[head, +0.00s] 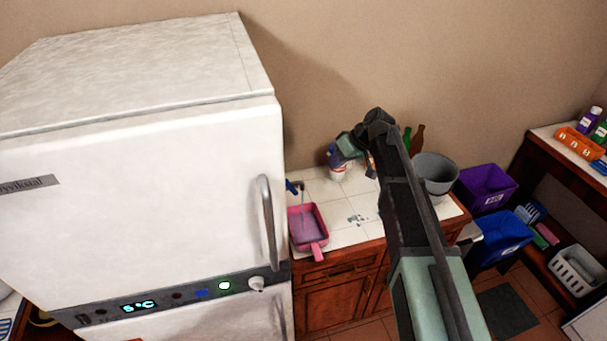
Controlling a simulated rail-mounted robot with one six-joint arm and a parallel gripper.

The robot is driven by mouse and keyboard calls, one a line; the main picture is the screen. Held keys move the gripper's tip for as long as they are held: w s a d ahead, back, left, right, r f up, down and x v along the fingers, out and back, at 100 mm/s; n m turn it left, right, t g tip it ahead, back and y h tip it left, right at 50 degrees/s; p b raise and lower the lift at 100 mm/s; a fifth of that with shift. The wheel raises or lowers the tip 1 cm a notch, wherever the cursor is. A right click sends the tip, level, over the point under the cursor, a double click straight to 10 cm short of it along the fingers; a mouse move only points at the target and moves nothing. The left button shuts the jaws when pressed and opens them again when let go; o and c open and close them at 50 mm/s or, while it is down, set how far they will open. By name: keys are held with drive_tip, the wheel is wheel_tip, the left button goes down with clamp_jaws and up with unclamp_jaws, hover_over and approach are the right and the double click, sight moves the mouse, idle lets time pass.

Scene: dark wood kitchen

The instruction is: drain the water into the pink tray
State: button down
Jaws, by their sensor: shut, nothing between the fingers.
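The pink tray (294,238) sits on the white tiled counter beside the fridge, its handle toward the front edge. A small tap with a blue handle (292,187) is at its back edge. A pale thin line hangs from the spout toward the tray and looks like running water. The tray's inside looks greyish pink; the water level cannot be made out. My gripper (371,166) is shut and empty over the back of the counter, right of the tap and apart from the tray. My own arm partly hides it.
Green and brown bottles (417,139) and a grey bucket (436,174) stand behind my arm. The white fridge (140,190) fills the left. Purple (486,188) and blue (502,238) bins are at right. The middle counter is mostly clear.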

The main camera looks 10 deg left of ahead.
sight(289, 186)
drive_tip(key=s+a+f+b, duration=0.2)
drive_tip(key=a+f+b, duration=0.6)
drive_tip(key=a, duration=0.1)
drive_tip(key=shift+s, duration=0.4)
